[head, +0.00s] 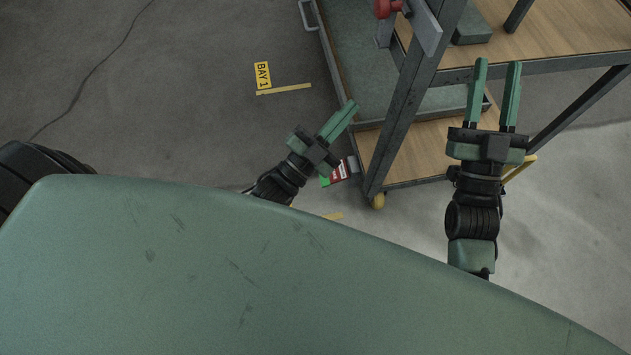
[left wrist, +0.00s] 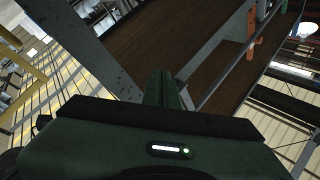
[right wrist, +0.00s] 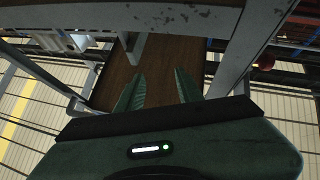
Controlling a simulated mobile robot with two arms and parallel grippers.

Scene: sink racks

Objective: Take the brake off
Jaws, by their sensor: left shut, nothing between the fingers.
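A cart with a grey metal frame (head: 402,115) and wooden shelves stands at the upper right of the head view. A red knob (head: 384,8) with a flat grey bar (head: 425,28) sits on its frame at the top edge. A small red, white and green plate (head: 340,172) is low by the cart's near corner, beside a yellow caster (head: 378,201); I cannot tell which part is the brake. My left gripper (head: 351,106) is shut and empty left of the corner post. My right gripper (head: 497,64) is open and empty over the cart's near side.
A tan wooden shelf (head: 560,35) and a lower shelf (head: 412,160) fill the cart. A yellow "BAY 1" floor mark (head: 262,76) and a dark cable (head: 95,72) lie on the floor.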

